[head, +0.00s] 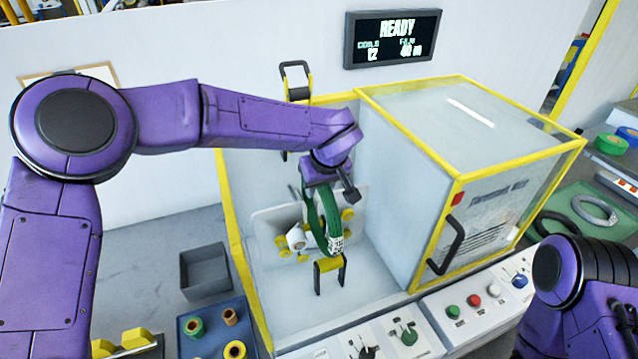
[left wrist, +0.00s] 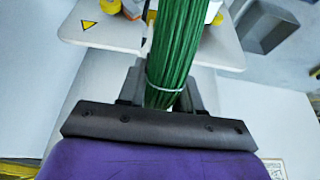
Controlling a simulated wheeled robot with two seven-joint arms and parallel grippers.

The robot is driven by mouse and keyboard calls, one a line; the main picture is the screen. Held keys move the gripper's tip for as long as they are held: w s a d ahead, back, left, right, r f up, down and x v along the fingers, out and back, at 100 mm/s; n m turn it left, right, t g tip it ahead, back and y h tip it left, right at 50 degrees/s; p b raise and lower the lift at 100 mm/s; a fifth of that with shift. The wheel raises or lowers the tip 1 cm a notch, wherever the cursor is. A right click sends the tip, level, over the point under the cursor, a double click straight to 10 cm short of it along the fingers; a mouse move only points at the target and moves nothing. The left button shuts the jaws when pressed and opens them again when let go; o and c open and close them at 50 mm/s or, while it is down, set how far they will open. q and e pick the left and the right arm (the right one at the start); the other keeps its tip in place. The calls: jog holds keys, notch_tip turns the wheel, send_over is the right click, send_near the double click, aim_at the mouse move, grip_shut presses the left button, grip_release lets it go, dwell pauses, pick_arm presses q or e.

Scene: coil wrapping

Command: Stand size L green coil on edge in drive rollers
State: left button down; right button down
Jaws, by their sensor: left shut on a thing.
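The green coil (head: 331,216) hangs upright from my left gripper (head: 318,188) inside the wrapping machine, with a white printed label low on its side. In the left wrist view the green coil (left wrist: 178,45) runs edge-on between the jaws of my left gripper (left wrist: 165,95), which are shut on it; a pale tie crosses the strands. The yellow drive rollers (head: 281,241) sit on a white plate just behind and beside the coil. I cannot tell whether the coil touches them. My right gripper is out of view.
A yellow-framed clear guard (head: 470,130) encloses the right of the machine. A black-and-yellow bracket (head: 329,268) stands just below the coil. Control buttons (head: 473,300) line the front. A grey bin (head: 205,271) and a blue tray (head: 213,330) of spools stand at left.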

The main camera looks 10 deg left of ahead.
pick_arm(q)
jog(key=shift+d+r, duration=0.1)
jog(key=shift+r, duration=0.05)
jog(key=shift+w+f, duration=0.2)
jog(key=shift+f, duration=0.1)
jog(key=shift+s, duration=0.15)
jog(key=shift+f, duration=0.3)
jog(key=c, duration=0.8)
grip_release()
jog(key=shift+o, duration=0.6)
jog(key=shift+s, duration=0.1)
